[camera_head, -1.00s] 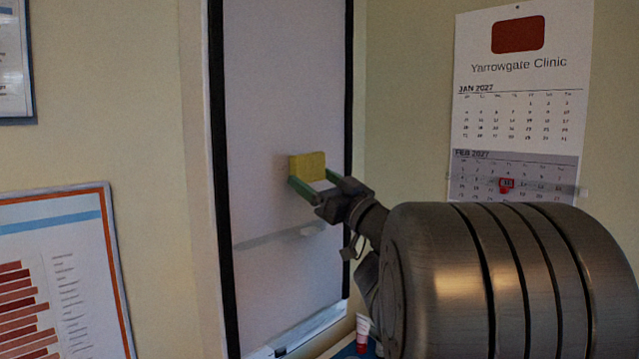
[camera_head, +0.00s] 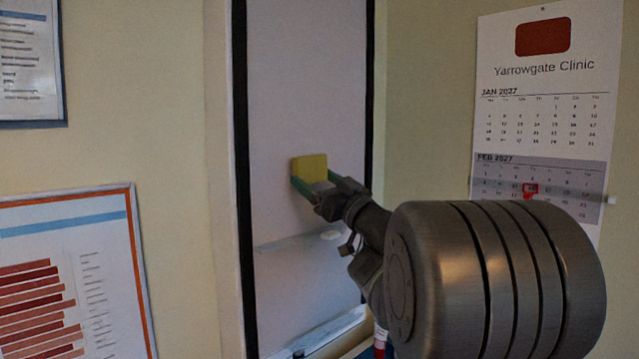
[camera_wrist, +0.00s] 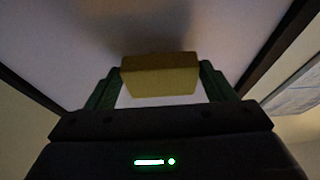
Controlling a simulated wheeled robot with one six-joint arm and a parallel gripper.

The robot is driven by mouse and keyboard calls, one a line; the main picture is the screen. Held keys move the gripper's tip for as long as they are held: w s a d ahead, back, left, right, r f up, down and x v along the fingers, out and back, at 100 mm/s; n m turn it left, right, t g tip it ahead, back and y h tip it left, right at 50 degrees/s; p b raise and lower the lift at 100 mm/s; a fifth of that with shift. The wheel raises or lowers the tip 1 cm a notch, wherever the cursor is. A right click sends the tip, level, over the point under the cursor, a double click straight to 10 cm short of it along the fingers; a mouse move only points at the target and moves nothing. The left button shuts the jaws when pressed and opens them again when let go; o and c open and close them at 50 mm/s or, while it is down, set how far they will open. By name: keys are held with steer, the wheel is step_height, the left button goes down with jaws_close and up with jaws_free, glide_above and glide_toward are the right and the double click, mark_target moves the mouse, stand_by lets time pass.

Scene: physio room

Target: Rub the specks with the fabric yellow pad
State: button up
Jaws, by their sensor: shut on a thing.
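The yellow pad (camera_head: 309,167) is held between the green fingers of my gripper (camera_head: 316,186), in front of a pale, black-framed panel (camera_head: 305,90). In the wrist view my gripper (camera_wrist: 160,92) is shut on the pad (camera_wrist: 160,78), with a finger at each side. A dark shadow lies on the panel behind the pad. I cannot tell whether the pad touches the panel. I can make out no specks in either view; my arm and the pad hide part of the panel.
A wall calendar (camera_head: 545,100) hangs to the right of the panel. A bar chart poster (camera_head: 70,270) and a framed notice (camera_head: 30,65) hang on the left wall. A ledge (camera_head: 325,335) runs along the panel's bottom edge.

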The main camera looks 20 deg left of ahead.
mark_target(326, 180)
steer(key=shift+w+a, duration=0.35)
steer(key=shift+a, duration=0.55)
stand_by(0.4)
steer(key=shift+w+d+p, duration=0.35)
steer(key=shift+w+p, duration=0.05)
steer(key=shift+w, duration=0.35)
steer(key=shift+w+d+p, duration=0.35)
steer(key=shift+w+p, duration=0.05)
steer(key=shift+w, duration=0.35)
steer(key=shift+w+d, duration=0.15)
steer(key=shift+w, duration=0.25)
steer(key=shift+s+a+b, duration=0.2)
steer(key=shift+s+a, duration=0.1)
steer(key=shift+s, duration=0.3)
steer(key=shift+s+a+b, duration=0.2)
steer(key=shift+s+a, duration=0.1)
steer(key=shift+s, duration=0.35)
steer(key=shift+s+a+b, duration=0.2)
steer(key=shift+s+a, duration=0.1)
steer(key=shift+s, duration=0.3)
steer(key=shift+d, duration=0.15)
steer(key=shift+s+d, duration=0.35)
steer(key=shift+d, duration=0.5)
steer(key=shift+s+d, duration=0.4)
steer(key=shift+d, duration=0.4)
steer(key=shift+s+d, duration=0.35)
steer(key=shift+d, duration=0.5)
